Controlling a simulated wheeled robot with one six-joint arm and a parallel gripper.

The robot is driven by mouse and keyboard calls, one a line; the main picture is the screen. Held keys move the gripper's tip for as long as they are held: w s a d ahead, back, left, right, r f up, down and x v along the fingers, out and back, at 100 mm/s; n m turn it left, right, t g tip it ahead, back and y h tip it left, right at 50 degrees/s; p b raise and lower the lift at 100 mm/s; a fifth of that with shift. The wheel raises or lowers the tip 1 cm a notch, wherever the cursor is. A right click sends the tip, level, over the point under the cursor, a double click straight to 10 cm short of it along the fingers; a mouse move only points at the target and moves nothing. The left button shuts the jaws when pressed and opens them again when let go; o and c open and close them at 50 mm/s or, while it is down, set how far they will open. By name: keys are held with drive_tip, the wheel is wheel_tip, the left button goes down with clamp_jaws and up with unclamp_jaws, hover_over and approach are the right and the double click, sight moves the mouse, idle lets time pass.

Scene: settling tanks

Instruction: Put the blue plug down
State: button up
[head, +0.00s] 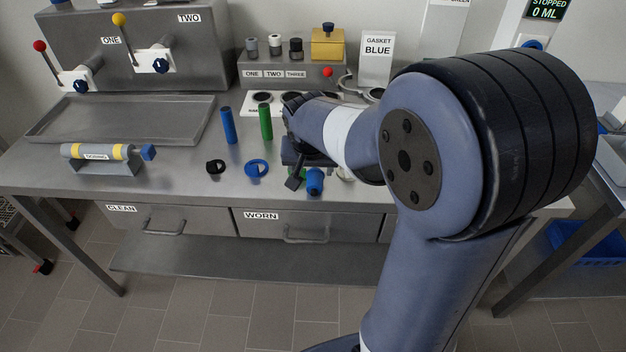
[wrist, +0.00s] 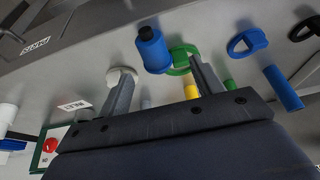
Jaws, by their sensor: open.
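The blue plug (head: 314,182), a short blue cylinder, is near the bench's front edge in the head view. In the wrist view the blue plug (wrist: 152,52) shows a dark end and lies just beyond and between my fingertips, with space on both sides. My gripper (head: 303,170) is low over the bench beside it, partly hidden by my own arm. In the wrist view my gripper (wrist: 161,70) has its two fingers spread apart with nothing held. Whether the plug's base is flat on the bench is hard to see.
A green ring (wrist: 182,60) lies close beside the plug, and a pale ring (wrist: 121,74) by one finger. A blue ring (head: 256,168), black ring (head: 215,167), blue rod (head: 228,125) and green rod (head: 266,121) are left of my gripper. Drawers sit below the bench edge.

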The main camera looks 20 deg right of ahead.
sight(315, 177)
drive_tip(key=shift+d+x, duration=0.2)
drive_tip(key=shift+x, duration=1.25)
drive_tip(key=shift+d+x, duration=0.2)
drive_tip(key=shift+x, duration=1.3)
drive_tip(key=shift+s, duration=0.15)
drive_tip(key=shift+c, duration=0.4)
drive_tip(key=c, duration=1.1)
drive_tip(key=shift+r, duration=0.2)
